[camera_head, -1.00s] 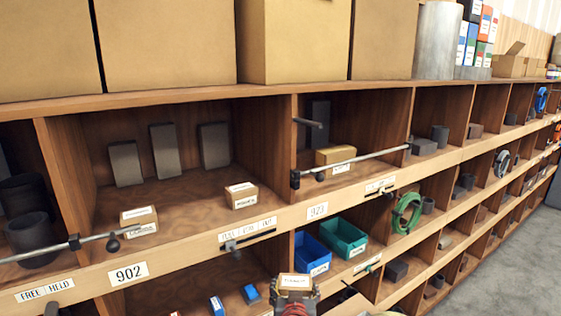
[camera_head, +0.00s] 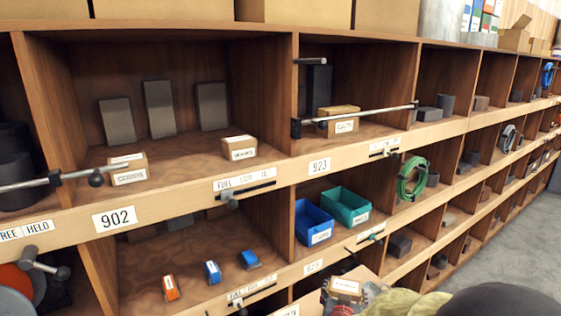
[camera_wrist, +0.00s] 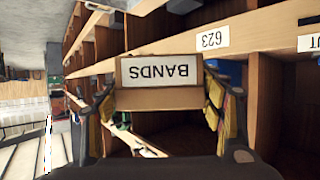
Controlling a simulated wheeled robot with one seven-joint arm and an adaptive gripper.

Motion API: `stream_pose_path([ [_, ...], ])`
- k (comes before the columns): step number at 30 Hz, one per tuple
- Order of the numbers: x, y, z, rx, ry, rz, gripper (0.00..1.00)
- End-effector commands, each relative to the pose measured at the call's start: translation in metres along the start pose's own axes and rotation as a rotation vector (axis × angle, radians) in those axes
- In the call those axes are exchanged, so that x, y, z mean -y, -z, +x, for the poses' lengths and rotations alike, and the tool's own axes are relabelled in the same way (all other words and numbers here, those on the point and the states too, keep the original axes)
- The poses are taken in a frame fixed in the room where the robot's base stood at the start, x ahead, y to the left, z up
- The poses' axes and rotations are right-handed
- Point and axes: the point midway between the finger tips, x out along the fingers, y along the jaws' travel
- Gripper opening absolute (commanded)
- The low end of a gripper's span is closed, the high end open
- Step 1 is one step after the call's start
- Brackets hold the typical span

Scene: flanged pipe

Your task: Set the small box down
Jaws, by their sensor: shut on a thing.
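The small cardboard box (camera_wrist: 158,95) has a white label reading BANDS, upside down in the wrist view. My gripper (camera_wrist: 160,85) is shut on it, with a finger on each side. The box (camera_head: 345,286) also shows low in the head view, in front of the lower shelf. It hangs in the air, apart from the shelf boards as far as I can tell. Most of my gripper is hidden in the head view.
The upper bay marked 902 holds a small box (camera_head: 128,170), another small box (camera_head: 239,148) and grey blocks (camera_head: 160,108). A metal rod (camera_head: 365,114) crosses the bay to its right. Below are a blue bin (camera_head: 313,222) and a teal bin (camera_head: 346,207).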

Motion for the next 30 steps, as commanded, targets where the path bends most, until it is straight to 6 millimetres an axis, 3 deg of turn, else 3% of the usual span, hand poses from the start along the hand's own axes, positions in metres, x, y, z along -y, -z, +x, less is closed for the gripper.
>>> stream_pose_path([
  [2,0.010,0.020,-0.002,-0.009,0.040,-0.014,0.32],
  [8,0.023,-0.012,0.001,0.002,0.143,-0.064,0.32],
  [11,0.025,-0.042,0.002,0.005,0.202,-0.088,0.32],
  [13,0.023,-0.076,0.002,0.010,0.247,-0.107,0.32],
  [15,0.018,-0.114,-0.001,0.013,0.286,-0.122,0.32],
  [18,0.009,-0.154,-0.004,0.009,0.318,-0.132,0.32],
  [21,-0.003,-0.183,-0.006,0.005,0.318,-0.130,0.32],
  [24,-0.015,-0.199,-0.006,0.001,0.300,-0.123,0.32],
  [30,-0.026,-0.204,-0.004,-0.004,0.281,-0.115,0.32],
])
